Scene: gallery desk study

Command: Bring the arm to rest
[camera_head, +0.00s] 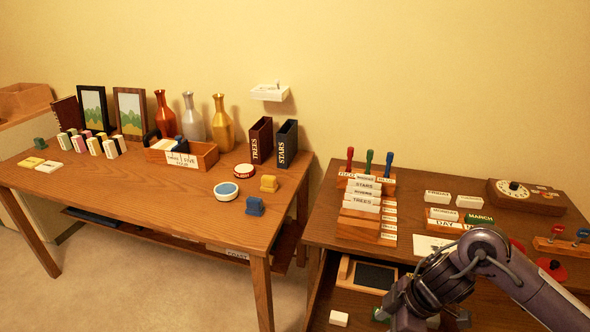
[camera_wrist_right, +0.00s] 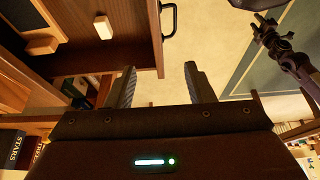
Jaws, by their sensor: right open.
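My right arm comes in from the lower right in the head view, with the right gripper (camera_head: 424,318) low in front of the right desk (camera_head: 325,228), over the open drawer area. In the right wrist view the two fingers of this gripper (camera_wrist_right: 162,85) stand wide apart with nothing between them. The open drawer (camera_wrist_right: 130,58) with its dark handle (camera_wrist_right: 168,20) lies just beyond the fingers.
The drawer holds a dark-panelled wooden tray (camera_head: 369,275) and a white block (camera_head: 339,318). The desk bears a card rack (camera_head: 362,225), a calendar block set (camera_head: 447,222) and a dial box (camera_head: 527,196). The left table (camera_head: 150,200) holds bottles, frames and boxes. Floor between the tables is clear.

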